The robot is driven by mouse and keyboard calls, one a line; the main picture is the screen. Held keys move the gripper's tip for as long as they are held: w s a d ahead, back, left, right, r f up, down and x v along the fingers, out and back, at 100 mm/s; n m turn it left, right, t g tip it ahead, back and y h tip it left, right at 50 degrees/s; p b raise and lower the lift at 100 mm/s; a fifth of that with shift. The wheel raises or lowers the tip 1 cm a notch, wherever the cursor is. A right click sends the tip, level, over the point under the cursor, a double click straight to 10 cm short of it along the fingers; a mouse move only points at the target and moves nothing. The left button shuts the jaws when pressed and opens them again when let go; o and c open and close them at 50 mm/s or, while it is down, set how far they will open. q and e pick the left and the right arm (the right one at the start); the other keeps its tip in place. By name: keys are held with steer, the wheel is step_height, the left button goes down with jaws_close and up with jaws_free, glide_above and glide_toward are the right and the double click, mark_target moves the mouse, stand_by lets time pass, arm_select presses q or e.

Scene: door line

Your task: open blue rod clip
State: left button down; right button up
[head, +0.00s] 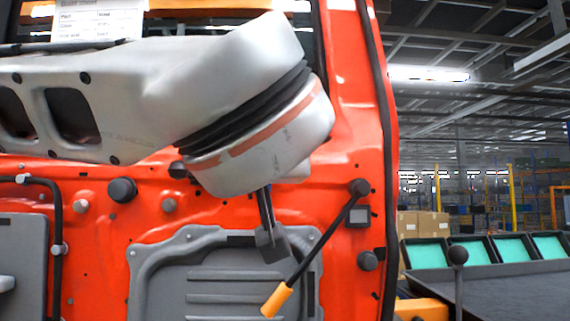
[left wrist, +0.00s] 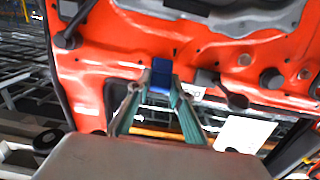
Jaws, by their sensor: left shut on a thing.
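The blue rod clip (left wrist: 161,72) shows in the left wrist view, on the orange-red door panel. My left gripper (left wrist: 160,88) has its two green-sided fingers closed in on either side of the clip, shut on it. In the head view my left wrist hides the clip, and I cannot make out the fingertips clearly there. A dark rod (head: 325,238) with an orange tip (head: 277,299) hangs slanted from its pivot on the door (head: 343,80); the tip is free, down and left of the pivot. My right gripper is in neither view.
A white paper sheet (head: 100,20) is at the top left. Teal-lined bins (head: 510,248) and a dark bench (head: 500,285) stand to the right.

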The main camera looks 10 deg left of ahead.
arm_select(q)
steer(key=r+g+p, duration=0.1)
steer(key=p, duration=0.2)
steer(key=r+g+p, duration=0.1)
steer(key=g+p, duration=0.1)
steer(key=p, duration=0.1)
steer(key=shift+w+h, duration=0.2)
steer(key=shift+h, duration=0.2)
steer(key=shift+r+g+p, duration=0.1)
steer(key=shift+g+p, duration=0.4)
steer(key=shift+p, duration=0.2)
steer(key=shift+w+a+r+g+h, duration=0.1)
steer(key=shift+w+r+g+h, duration=0.1)
steer(key=shift+g, duration=0.3)
steer(key=shift+w+r+g+h, duration=0.1)
steer(key=shift+g+h, duration=0.1)
steer(key=shift+g, duration=0.3)
steer(key=shift+w+r+g, duration=0.1)
steer(key=shift+g, duration=0.5)
steer(key=shift+w+a+r+g+h, duration=0.15)
steer(key=shift+g+h, duration=0.25)
steer(key=shift+g, duration=0.2)
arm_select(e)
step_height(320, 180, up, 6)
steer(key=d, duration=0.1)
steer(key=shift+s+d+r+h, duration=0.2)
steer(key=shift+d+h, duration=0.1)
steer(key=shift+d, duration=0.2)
